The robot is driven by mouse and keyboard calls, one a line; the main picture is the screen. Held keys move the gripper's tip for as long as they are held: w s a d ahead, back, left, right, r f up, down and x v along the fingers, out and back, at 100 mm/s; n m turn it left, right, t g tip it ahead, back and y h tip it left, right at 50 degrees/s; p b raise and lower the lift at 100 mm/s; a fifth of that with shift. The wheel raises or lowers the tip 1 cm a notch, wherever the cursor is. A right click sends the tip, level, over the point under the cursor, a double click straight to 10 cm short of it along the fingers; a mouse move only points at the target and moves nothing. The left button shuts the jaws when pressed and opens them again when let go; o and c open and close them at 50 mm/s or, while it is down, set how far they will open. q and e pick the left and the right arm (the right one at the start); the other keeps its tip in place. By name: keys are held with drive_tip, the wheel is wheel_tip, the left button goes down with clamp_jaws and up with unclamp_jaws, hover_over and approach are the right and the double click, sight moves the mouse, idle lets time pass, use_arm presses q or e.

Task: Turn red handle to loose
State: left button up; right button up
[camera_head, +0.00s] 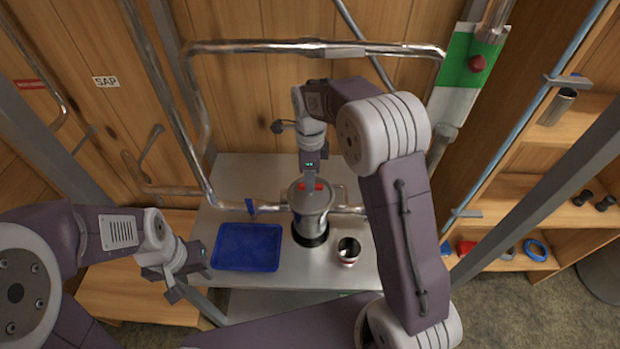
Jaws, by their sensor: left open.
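The red handle (319,187) sits on top of the upright metal canister (310,215) on the metal table; only small red parts show, as my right gripper covers much of it. My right gripper (311,184) points straight down at the handle from above, with its fingers at the handle's height. I cannot tell whether the fingers are closed on it or only beside it. My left gripper (192,285) is open and empty, low at the left, to the left of the blue tray.
The blue tray (246,247) lies left of the canister, and a small metal cup (348,251) stands to its right. Wooden shelves (520,220) stand at the right.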

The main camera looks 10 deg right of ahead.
drive_tip(key=shift+s+f, duration=0.25)
drive_tip(key=shift+f, duration=0.5)
drive_tip(key=shift+w, duration=0.15)
drive_tip(key=shift+c, duration=0.3)
clamp_jaws()
